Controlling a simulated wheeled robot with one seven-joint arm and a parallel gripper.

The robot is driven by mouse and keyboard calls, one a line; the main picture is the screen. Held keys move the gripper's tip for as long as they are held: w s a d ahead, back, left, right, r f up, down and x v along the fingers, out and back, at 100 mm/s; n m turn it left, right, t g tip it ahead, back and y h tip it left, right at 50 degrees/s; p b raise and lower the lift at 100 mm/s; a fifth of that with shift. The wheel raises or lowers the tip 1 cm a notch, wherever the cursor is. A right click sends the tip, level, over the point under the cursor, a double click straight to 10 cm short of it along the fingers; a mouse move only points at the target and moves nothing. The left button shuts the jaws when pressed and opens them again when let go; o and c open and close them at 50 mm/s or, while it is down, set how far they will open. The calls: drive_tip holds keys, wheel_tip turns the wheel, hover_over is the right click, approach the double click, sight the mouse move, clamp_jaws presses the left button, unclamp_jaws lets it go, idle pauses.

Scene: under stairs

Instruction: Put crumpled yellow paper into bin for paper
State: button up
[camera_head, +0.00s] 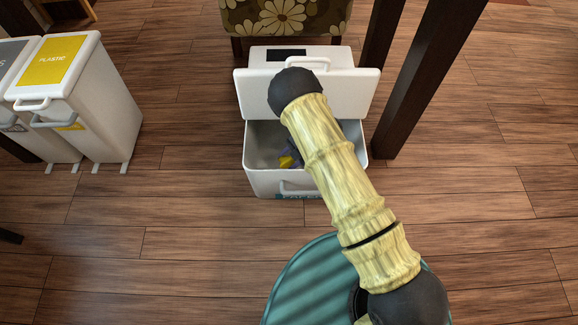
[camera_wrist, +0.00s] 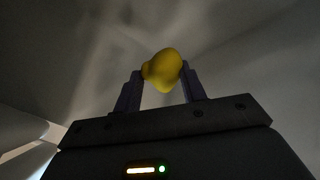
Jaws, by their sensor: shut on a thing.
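The crumpled yellow paper (camera_wrist: 162,70) is between the two fingers of my gripper (camera_wrist: 160,82) in the wrist view, and the gripper is shut on it. In the head view a bit of the yellow paper (camera_head: 286,161) shows inside the white paper bin (camera_head: 262,182), near one finger of my gripper (camera_head: 288,154). Pale grey inner surfaces surround the gripper in the wrist view. My arm hides the right part of the bin's opening and most of the gripper in the head view.
A white bin with a yellow plastic label (camera_head: 88,95) stands at the left, beside another bin with a grey label (camera_head: 12,60). A floral-cushioned chair (camera_head: 283,15) stands behind the paper bin. A dark wooden leg (camera_head: 425,75) rises close to its right. Floor between the bins is clear.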

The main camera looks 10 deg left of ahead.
sight(289, 166)
wheel_tip(289, 166, down, 4)
drive_tip(key=b, duration=0.3)
drive_tip(key=shift+f, duration=0.25)
drive_tip(key=shift+f, duration=0.6)
drive_tip(key=o, duration=1)
